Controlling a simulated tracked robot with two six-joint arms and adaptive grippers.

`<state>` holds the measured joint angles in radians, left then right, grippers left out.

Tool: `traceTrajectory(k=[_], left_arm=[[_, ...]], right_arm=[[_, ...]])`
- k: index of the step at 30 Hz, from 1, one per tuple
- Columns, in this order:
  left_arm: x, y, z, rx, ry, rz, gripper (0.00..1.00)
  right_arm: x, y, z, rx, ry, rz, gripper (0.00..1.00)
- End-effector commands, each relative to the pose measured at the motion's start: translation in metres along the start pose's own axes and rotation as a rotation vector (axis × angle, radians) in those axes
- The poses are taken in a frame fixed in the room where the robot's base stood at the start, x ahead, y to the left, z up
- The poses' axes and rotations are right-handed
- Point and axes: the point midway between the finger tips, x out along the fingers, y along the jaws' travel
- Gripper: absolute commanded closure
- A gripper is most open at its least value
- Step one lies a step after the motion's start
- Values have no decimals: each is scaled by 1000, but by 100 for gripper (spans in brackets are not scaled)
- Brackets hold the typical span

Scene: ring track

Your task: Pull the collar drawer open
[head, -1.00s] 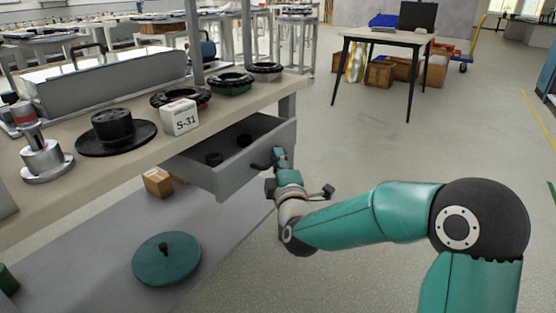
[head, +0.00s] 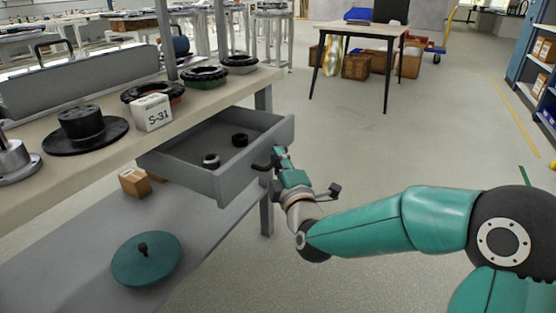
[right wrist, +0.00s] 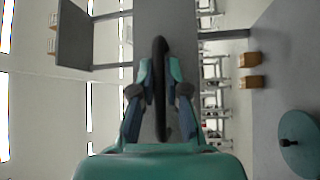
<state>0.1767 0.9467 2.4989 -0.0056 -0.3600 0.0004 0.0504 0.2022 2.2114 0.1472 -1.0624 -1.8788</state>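The grey collar drawer (head: 238,176) stands well out from under the bench top in the head view. Two small dark collars lie inside, one at the front left (head: 211,160) and one farther back (head: 240,140). My right gripper (head: 279,158) is at the drawer's front face, at the dark handle (head: 262,167). In the right wrist view the dark handle bar (right wrist: 160,85) runs between the two fingers of the right gripper (right wrist: 159,80), which are closed around it. My left gripper is not in view.
The bench top (head: 60,182) holds a white S-31 block (head: 152,113), a black flanged hub (head: 84,130) and several black rings. A lower shelf (head: 70,270) carries a green disc (head: 146,259) and a cardboard box (head: 134,182). The floor right of the drawer is clear.

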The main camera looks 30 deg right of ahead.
Motion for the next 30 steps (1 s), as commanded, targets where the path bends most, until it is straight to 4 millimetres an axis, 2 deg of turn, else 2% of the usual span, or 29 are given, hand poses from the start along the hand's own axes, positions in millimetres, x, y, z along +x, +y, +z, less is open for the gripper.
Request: traceTrajectory(k=[1,3,4,16,30], left_arm=[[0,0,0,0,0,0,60],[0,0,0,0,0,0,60],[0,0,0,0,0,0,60],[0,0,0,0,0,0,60],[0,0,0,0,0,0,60]], right_arm=[[-1,-5,-2,-1,5,-11,77],[-1,-4,-2,-1,4,-10,66],[0,-4,-2,0,4,-9,63],[-6,-1,-1,0,2,-2,63],[-70,-3,-2,1,4,-5,63]])
